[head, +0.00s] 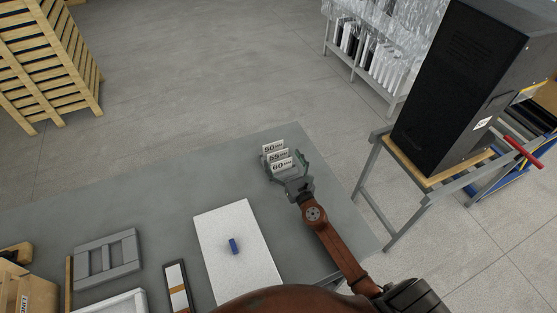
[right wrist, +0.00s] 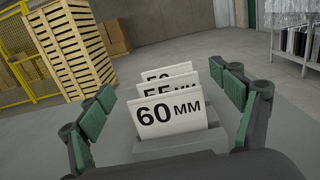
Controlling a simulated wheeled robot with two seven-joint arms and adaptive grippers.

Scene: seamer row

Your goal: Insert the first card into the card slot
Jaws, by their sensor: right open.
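Three white cards stand upright one behind another near the far right corner of the grey table. The 60 MM card (head: 281,167) is nearest my gripper, with the 55 MM card (head: 278,157) behind it and the 50 MM card (head: 273,147) farthest. In the right wrist view the 60 MM card (right wrist: 172,117) is fully readable, standing in a grey holder (right wrist: 204,144). My right gripper (head: 286,172) is open, its green-padded fingers apart on either side of the cards; it seems to hold nothing. My left gripper is out of view. I cannot tell which part is the card slot.
A white board (head: 220,235) with a small blue block (head: 234,246) lies on the table (head: 170,205). A grey slatted frame (head: 107,260) lies at left. A tall black cabinet (head: 450,90) stands on a separate stand at right. The table between board and cards is clear.

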